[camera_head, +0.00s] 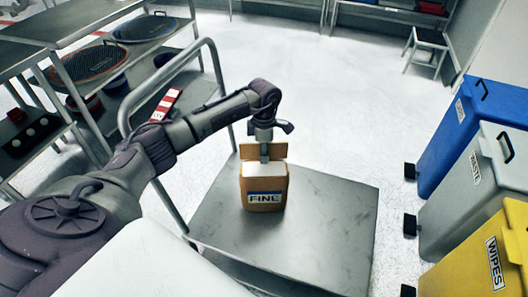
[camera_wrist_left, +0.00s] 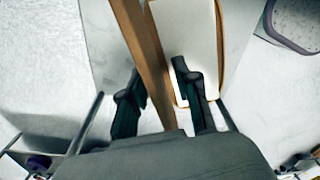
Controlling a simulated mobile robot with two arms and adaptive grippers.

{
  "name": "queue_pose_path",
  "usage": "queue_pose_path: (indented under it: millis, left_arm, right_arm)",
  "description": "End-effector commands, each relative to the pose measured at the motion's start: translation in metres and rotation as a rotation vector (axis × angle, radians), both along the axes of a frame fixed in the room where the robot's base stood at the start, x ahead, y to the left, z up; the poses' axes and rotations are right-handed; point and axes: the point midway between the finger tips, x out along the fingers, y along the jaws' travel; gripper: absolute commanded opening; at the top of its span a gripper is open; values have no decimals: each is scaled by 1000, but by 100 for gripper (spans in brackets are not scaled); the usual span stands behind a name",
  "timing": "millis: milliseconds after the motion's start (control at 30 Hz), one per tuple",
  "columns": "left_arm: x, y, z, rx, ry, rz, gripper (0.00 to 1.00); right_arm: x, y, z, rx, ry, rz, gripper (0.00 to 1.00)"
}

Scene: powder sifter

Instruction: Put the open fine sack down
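The open fine sack (camera_head: 264,188) is a brown box-like bag with a "FINE" label and white contents, standing upright on the grey cart top (camera_head: 330,215). A brown flap stands up at its back. My left gripper (camera_head: 264,156) points down at the sack's top. In the left wrist view, its dark fingers (camera_wrist_left: 158,85) are apart, one on each side of the brown flap (camera_wrist_left: 146,50). A gap shows between the flap and the right finger. The white powder (camera_wrist_left: 187,35) lies on the right finger's side. My right gripper is not in view.
The cart's rail (camera_head: 212,75) rises at its left end. Blue (camera_head: 478,125), grey (camera_head: 480,180) and yellow (camera_head: 490,258) bins stand at the right. A shelf with sieves (camera_head: 97,62) is at the left. The cart top right of the sack is clear.

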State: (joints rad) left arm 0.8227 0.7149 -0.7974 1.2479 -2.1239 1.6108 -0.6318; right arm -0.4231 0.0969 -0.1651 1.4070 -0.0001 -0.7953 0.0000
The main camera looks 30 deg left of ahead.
Motion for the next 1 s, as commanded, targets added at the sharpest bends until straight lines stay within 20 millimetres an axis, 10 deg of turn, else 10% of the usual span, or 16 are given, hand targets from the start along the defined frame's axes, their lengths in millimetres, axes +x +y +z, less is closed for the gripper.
queue_pose_path:
  millis: [1000]
  left_arm:
    - [3,3,122,1,1,1,31]
  right_arm:
    - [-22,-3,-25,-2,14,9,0]
